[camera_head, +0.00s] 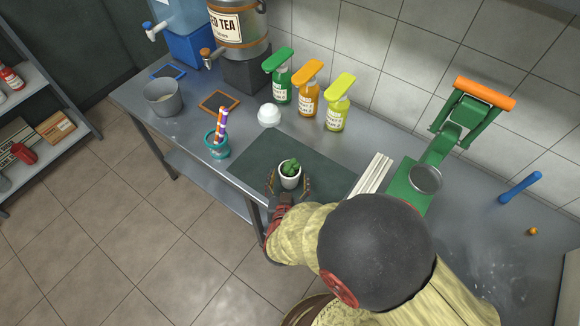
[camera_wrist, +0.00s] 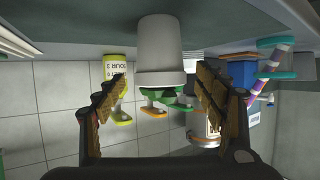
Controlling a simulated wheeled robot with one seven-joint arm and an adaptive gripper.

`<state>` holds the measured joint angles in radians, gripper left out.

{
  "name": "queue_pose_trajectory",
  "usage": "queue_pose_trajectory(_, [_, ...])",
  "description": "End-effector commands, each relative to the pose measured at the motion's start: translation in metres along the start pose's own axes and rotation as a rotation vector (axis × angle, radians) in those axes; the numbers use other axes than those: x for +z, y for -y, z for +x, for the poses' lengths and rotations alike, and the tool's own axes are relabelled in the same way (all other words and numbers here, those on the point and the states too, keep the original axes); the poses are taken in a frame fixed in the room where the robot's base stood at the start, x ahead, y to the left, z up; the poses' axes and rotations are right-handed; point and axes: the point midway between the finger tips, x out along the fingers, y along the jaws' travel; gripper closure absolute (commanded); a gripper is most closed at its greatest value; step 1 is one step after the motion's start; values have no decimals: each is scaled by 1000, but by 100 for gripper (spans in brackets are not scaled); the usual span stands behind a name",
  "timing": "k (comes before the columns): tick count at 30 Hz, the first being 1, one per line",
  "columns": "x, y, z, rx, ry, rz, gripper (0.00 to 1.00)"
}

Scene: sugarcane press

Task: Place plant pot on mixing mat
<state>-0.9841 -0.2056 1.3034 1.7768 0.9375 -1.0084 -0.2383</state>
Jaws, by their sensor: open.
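The plant pot (camera_head: 289,181) is small and white with a green cactus in it. It stands upright on the dark mixing mat (camera_head: 262,157), near the mat's front part. My gripper (camera_head: 289,178) is open, with one finger on each side of the pot. In the wrist view, which is upside down, the pot (camera_wrist: 161,50) sits between and just beyond the spread fingertips (camera_wrist: 158,72), with gaps on both sides. Its base meets the mat surface. My arm hides the mat's front right area.
A teal cup with striped sticks (camera_head: 217,143) is left. A green press (camera_head: 426,178) and pale sticks (camera_head: 373,173) are right.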

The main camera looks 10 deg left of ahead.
Motion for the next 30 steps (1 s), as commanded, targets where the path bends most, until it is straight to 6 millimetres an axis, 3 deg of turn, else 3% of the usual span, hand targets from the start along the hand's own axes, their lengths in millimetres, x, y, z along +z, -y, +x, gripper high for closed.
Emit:
queue_pose_trajectory(3, [-1, 1, -22, -4, 1, -3, 29])
queue_pose_trajectory(7, [-1, 0, -35, -2, 0, -2, 29])
queue_pose_trajectory(20, [-6, 1, -39, -5, 9, 13, 29])
queue_pose_trajectory(23, [-26, 5, -32, -33, 48, 60, 29])
queue_pose_trajectory(26, [-66, 6, -26, -86, 116, 130, 29])
queue_pose_trajectory(30, [-134, -11, -33, -172, 218, 199, 29])
